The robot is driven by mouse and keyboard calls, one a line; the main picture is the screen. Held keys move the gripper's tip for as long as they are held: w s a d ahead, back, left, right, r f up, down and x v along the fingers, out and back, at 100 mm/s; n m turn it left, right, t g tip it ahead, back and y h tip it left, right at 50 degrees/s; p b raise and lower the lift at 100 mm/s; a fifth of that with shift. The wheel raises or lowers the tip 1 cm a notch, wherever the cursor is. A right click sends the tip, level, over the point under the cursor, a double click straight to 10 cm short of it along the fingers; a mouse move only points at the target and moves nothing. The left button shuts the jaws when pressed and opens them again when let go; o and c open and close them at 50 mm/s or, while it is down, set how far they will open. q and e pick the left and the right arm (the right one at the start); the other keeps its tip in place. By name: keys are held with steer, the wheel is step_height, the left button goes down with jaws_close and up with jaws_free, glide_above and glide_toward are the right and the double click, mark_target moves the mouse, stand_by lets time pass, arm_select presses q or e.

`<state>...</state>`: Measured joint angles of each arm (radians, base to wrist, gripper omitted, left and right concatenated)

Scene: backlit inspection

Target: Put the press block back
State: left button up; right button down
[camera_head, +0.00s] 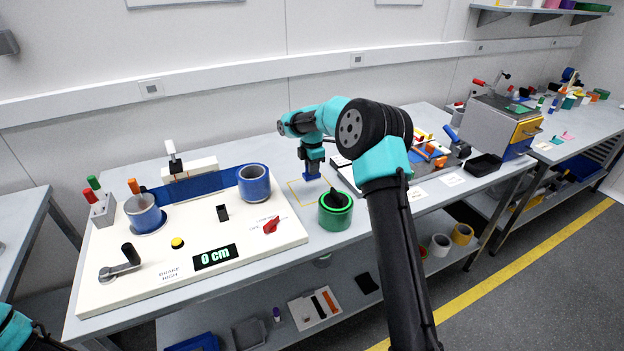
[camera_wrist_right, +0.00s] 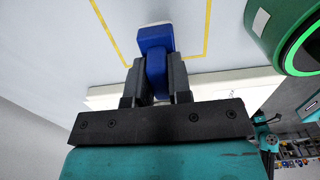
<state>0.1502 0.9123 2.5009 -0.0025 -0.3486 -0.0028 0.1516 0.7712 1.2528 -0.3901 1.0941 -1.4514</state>
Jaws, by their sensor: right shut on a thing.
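A blue block, which looks like the press block (camera_head: 311,177), is held between the fingers of my right gripper (camera_head: 311,171). In the right wrist view the blue block (camera_wrist_right: 154,38) sticks out beyond the two dark fingers (camera_wrist_right: 156,75), which are shut on its narrower part. It is over a yellow outlined area (camera_head: 291,190) on the bench, whose lines (camera_wrist_right: 103,18) also show in the right wrist view. I cannot tell whether the block touches the surface. My left gripper is out of view; only a bit of my left arm shows at bottom left.
A green roll (camera_head: 335,218) stands close to the outline. Left of it is a cream panel (camera_head: 200,245) with a blue strip (camera_head: 205,187), blue rolls, a red knob (camera_head: 271,225) and a display reading 0 cm. Tools and a grey machine (camera_head: 490,125) stand to the right.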

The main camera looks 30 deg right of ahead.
mark_target(312, 178)
steer(key=shift+f, duration=2.45)
steer(key=shift+f, duration=0.15)
steer(key=c, duration=1.1)
jaws_free()
steer(key=shift+o, duration=0.2)
step_height(312, 178, up, 12)
steer(key=shift+r, duration=0.15)
